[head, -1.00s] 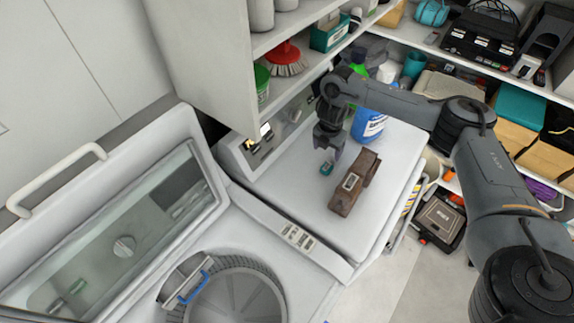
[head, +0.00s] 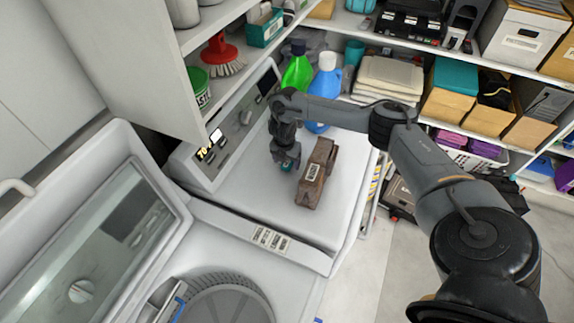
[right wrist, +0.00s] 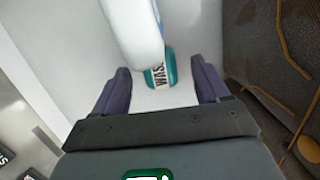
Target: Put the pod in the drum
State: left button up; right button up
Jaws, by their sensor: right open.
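The small teal pod (head: 287,167) lies on the white machine top, just left of the brown object. In the right wrist view the teal pod (right wrist: 159,76) shows lettering and sits between and slightly beyond the two fingertips, partly covered by a white rounded shape. My right gripper (head: 287,158) points down right over the pod; its jaws are open, with a gap on both sides of the pod. The drum (head: 228,302) is the round grey tub in the open washer at the bottom. My left gripper is not in view.
A brown block-like object (head: 316,174) lies close to the right of my gripper. Green (head: 298,72) and blue (head: 323,88) bottles stand behind. The washer's open lid (head: 100,235) rises at left; a wall shelf (head: 215,25) overhangs behind it.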

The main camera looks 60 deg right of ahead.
jog(key=shift+f, duration=0.3)
jog(key=c, duration=1.1)
jog(key=shift+r, duration=0.15)
